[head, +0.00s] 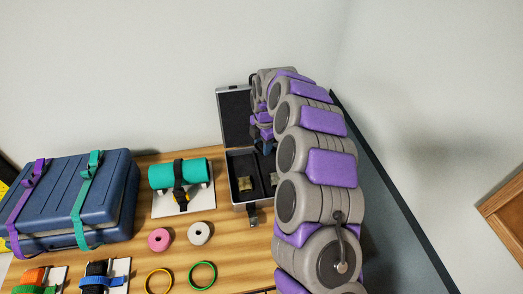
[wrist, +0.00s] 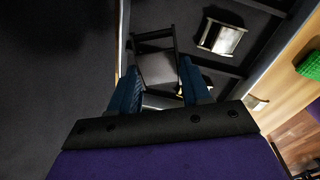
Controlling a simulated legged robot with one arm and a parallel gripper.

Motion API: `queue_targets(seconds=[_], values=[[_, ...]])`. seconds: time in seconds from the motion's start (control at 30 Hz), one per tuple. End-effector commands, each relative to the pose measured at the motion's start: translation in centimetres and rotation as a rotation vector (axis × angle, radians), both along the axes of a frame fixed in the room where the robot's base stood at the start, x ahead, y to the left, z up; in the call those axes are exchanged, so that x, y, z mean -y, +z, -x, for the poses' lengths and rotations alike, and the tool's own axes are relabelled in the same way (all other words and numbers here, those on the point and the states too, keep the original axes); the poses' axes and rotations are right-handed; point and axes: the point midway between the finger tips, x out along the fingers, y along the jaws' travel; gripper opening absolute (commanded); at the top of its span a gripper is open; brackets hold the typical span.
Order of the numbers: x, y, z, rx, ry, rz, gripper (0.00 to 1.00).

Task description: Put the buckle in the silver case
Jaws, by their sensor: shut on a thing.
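The silver case (head: 238,206) stands open on the table, its lid (head: 236,118) raised at the back. Its dark interior has compartments, and metal pieces (wrist: 222,39) lie in them. My gripper (head: 263,132) is over the case, partly hidden by my arm in the head view. In the wrist view its blue fingers (wrist: 158,88) are shut on a dark buckle (wrist: 157,68) with a greyish middle and a black frame. The buckle is above the case interior. I cannot tell whether it touches the bottom.
A blue strapped case (head: 70,200) stands at left. A teal roll with a black strap (head: 178,174) rests on a white stand. Pink (head: 159,239) and white (head: 200,233) rolls and yellow (head: 159,281) and green (head: 202,275) rings lie in front. A wall is behind.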

Motion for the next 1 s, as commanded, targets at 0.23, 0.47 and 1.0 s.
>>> queue_targets(seconds=[0.23,0.47,1.0], values=[[-0.1,2.1,0.0,0.004,-0.002,0.019,0.09],[0.3,-0.1,0.0,0.014,-0.004,0.073,0.09],[1.3,-5.7,0.2,0.043,-0.008,0.203,0.09]])
